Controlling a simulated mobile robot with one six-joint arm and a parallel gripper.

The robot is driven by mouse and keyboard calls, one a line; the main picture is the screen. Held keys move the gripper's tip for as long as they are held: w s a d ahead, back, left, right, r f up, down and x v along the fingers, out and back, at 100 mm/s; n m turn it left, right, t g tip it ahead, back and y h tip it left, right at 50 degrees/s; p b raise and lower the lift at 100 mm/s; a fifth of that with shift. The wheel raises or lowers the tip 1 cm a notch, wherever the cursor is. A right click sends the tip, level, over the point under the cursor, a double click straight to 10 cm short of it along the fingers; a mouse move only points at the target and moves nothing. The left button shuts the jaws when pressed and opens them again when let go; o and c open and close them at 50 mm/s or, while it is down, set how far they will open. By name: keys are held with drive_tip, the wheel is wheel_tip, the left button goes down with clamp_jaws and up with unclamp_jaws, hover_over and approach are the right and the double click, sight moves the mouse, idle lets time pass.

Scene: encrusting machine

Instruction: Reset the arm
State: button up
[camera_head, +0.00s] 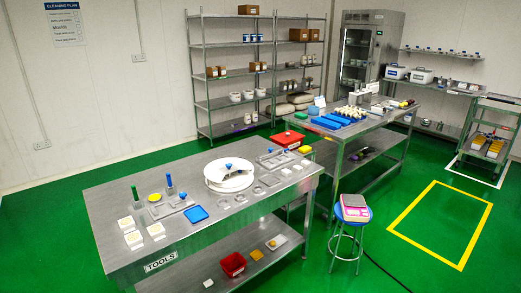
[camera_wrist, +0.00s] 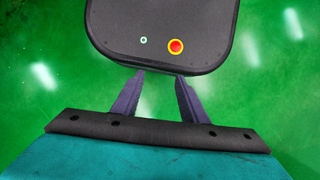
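My gripper (camera_wrist: 162,80) shows in the wrist view, its two dark purple fingers extending from a black bar on a teal body. The fingers stand apart, with green floor visible between them and nothing held. Beyond the fingertips is a dark rounded panel with a red and yellow button, which looks like part of my own base. The arm and gripper do not show in the head view.
In the head view, a steel table marked TOOLS (camera_head: 105,226) stands in front, holding several small parts. A second steel table (camera_head: 345,134) stands behind it. A blue stool (camera_head: 352,216) carries a pink-and-white scale.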

drive_tip(key=shift+s+d+r+g, duration=0.15)
drive_tip(key=shift+s+r+g, duration=0.2)
drive_tip(key=shift+s, duration=0.35)
drive_tip(key=shift+s+d+r+g, duration=0.1)
drive_tip(key=shift+s+r+g, duration=0.25)
drive_tip(key=shift+s, duration=0.3)
